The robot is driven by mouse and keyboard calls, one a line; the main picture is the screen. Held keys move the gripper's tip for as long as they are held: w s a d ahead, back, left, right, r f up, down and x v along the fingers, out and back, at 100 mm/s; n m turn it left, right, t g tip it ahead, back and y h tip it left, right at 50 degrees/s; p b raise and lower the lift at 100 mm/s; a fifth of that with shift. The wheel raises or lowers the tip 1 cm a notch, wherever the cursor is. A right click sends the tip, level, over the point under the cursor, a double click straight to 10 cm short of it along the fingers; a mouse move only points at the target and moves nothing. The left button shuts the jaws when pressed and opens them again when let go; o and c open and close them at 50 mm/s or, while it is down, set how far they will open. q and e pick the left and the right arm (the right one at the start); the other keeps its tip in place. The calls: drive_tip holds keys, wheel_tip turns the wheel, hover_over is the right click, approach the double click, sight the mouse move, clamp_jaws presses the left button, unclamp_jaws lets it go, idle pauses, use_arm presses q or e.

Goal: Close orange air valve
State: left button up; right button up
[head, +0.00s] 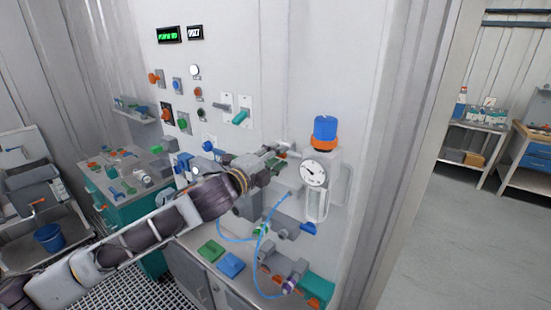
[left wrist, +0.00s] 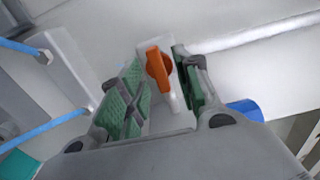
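The orange valve handle (left wrist: 156,66) shows in the left wrist view on a pale grey body (left wrist: 175,90). My left gripper (head: 276,157) is at the wall panel in the head view, just left of the pressure gauge (head: 313,173). In the left wrist view its two green-padded fingers (left wrist: 158,78) stand apart, one on each side of the orange handle. I see a gap on the right side; contact on the left side cannot be told. In the head view the gripper hides the handle. My right gripper is not in view.
A blue-capped regulator with an orange collar (head: 323,141) stands right of the gripper. Blue hoses (head: 259,250) loop below my arm. Grey fittings (head: 284,228) and a cabinet top with green and blue pads (head: 230,264) lie below. Open floor is at right.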

use_arm(q)
drive_tip(key=v, duration=1.2)
idle(0.6)
idle(0.5)
